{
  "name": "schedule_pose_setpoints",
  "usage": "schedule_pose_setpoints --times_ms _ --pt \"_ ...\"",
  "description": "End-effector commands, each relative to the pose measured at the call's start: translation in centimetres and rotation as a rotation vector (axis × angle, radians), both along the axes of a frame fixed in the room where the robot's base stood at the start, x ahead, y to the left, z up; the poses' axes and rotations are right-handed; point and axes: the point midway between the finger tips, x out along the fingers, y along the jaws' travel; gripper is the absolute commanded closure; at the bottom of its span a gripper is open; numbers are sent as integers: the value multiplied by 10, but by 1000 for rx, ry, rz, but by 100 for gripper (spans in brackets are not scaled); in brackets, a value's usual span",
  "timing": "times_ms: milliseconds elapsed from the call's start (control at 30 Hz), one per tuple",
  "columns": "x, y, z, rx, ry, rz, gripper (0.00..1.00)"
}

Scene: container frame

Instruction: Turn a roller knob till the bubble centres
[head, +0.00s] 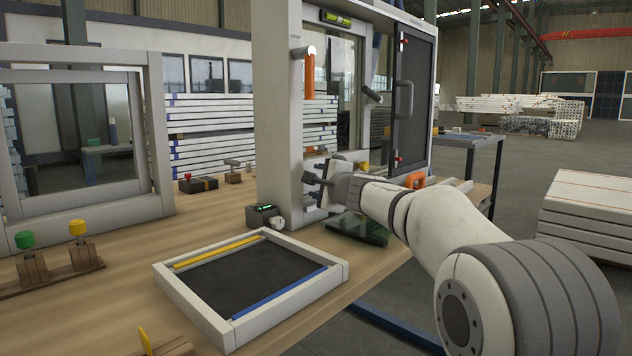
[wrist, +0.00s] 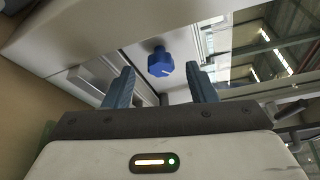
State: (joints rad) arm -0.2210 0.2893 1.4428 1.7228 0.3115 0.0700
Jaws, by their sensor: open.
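A blue roller knob (wrist: 160,63) with a white mark shows in the wrist view, ahead of and between the two fingers of my gripper (wrist: 162,82). The fingers are spread and stand apart from it. In the head view my gripper (head: 316,186) is low at the upright white frame (head: 277,95), and I cannot make out the blue knob there. A spirit level (head: 336,18) with a yellow-green vial sits on the frame's top bar. It is too small to tell where its bubble lies.
A flat white tray frame (head: 195,305) with a yellow and a blue strip lies on the bench. A small black box with a green light (head: 264,214) and a dark glass plate (head: 357,228) are near my gripper. A dark door panel with a handle (head: 404,101) stands at the right.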

Motion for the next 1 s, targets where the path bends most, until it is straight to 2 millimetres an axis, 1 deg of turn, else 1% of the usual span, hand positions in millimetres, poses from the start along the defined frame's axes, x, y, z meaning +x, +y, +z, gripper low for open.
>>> schedule_pose_setpoints --times_ms 33,200,333,500,767,867,967,1000 --pt "-9 -5 2 0 -1 -1 49" --pt "-33 -18 5 1 -2 0 49" --pt "-45 -25 6 0 0 1 49" --pt "-51 -29 6 0 -1 2 49" --pt "-51 -28 7 -2 -1 2 49" --pt "-56 -30 16 -27 -3 13 49" --pt "-70 -32 32 -98 -9 43 49" --pt "-78 -34 40 -139 -11 60 49"
